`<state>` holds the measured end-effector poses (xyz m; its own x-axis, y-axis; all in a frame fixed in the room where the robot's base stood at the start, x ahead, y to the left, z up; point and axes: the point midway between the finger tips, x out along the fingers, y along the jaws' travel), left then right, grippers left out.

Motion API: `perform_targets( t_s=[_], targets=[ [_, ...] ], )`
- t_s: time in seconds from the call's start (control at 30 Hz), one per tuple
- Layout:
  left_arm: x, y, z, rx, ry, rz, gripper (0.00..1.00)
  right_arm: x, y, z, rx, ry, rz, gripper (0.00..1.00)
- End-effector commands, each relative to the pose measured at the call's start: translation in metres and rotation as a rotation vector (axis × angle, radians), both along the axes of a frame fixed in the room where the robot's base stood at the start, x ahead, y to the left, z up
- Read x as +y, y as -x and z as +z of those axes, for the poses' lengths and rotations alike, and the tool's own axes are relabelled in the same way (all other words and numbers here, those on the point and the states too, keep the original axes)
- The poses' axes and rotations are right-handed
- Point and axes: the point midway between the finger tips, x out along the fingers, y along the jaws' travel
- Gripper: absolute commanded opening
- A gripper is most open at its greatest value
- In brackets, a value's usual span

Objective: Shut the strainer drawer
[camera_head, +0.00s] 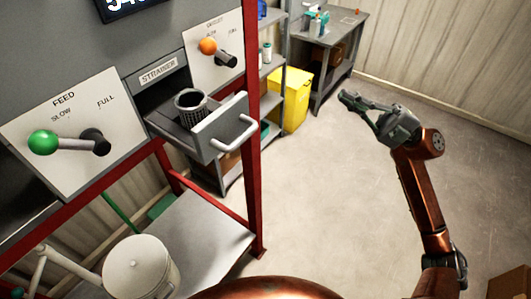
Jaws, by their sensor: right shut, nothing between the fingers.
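The strainer drawer (222,128) stands pulled out from the grey machine front, below the label "STRAINER" (158,71). It has a grey front and a pale curved handle (237,138). A dark mesh strainer basket (190,107) sits upright in it. My right gripper (352,102) is shut and empty, held over open floor well to the right of the drawer and apart from it. My left gripper is not in view.
A feed lever with a green knob (43,142) is left of the drawer; an outlet lever with an orange knob (208,46) is above right. A red post (250,190) stands beside the drawer. A white lidded pot (140,268) is below.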

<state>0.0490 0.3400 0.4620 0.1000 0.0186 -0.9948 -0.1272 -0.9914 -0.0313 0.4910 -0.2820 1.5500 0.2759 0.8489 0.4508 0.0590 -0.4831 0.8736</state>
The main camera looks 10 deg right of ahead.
Motion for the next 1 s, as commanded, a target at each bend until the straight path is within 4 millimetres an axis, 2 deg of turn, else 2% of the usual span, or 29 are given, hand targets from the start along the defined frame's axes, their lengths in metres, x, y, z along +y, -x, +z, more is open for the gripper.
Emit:
perform_targets(
  t_s=[0.03,0.1,0.2,0.3,0.47,0.57,0.93,1.0],
  targets=[
    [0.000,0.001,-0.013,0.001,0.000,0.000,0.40,0.026,0.038,0.007,-0.076,0.088,0.064,0.00],
    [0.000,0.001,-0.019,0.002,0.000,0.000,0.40,0.052,0.080,0.011,-0.154,0.193,0.134,0.00],
    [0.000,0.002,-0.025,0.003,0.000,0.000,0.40,0.076,0.124,0.007,-0.228,0.309,0.199,0.00],
    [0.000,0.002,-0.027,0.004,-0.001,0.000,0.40,0.088,0.145,0.003,-0.262,0.371,0.230,0.00],
    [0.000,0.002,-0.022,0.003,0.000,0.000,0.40,0.101,0.151,0.005,-0.272,0.387,0.240,0.00],
    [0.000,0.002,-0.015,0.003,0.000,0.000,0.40,0.116,0.152,0.009,-0.272,0.385,0.241,0.00],
    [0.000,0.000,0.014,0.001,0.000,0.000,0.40,0.190,0.153,0.020,-0.271,0.382,0.240,0.00],
    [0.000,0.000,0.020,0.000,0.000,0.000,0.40,0.198,0.144,0.023,-0.269,0.379,0.237,0.00]
  ],
)
